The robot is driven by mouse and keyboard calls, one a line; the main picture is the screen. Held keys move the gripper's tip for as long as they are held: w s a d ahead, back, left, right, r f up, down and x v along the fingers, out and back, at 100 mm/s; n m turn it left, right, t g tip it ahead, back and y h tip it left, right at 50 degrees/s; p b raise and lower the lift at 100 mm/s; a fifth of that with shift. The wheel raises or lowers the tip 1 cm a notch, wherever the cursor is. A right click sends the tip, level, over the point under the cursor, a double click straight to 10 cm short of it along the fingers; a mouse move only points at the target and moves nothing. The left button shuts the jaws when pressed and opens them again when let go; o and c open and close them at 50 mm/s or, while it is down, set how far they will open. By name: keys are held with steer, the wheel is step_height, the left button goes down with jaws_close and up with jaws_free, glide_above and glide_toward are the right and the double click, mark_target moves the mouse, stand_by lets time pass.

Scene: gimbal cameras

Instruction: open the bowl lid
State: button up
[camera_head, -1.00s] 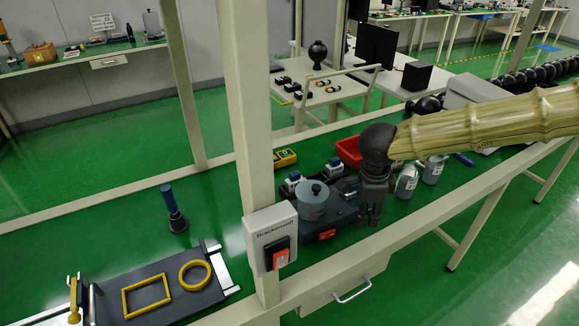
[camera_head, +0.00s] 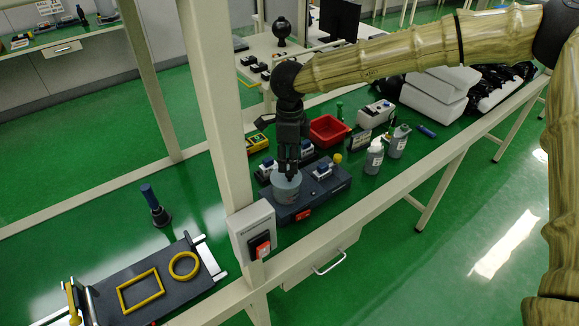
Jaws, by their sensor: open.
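The bowl (camera_head: 284,194) is a grey, round pot on a dark blue device base (camera_head: 318,194) on the green-topped bench, just right of the white post. Its lid (camera_head: 279,178) is mostly hidden behind my gripper. My gripper (camera_head: 290,176) points down right over the lid, with its fingertips at about the height of the lid knob. The fingers are open. The knob is hidden between or behind them, and I cannot tell whether they touch it.
A white post with a switch box (camera_head: 252,232) stands close to the left of the bowl. A black tray with yellow frames (camera_head: 142,290) lies front left. A blue-handled tool (camera_head: 155,206) stands behind it.

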steer(key=shift+f+p, duration=0.3)
steer(key=shift+f, duration=1.85)
jaws_close()
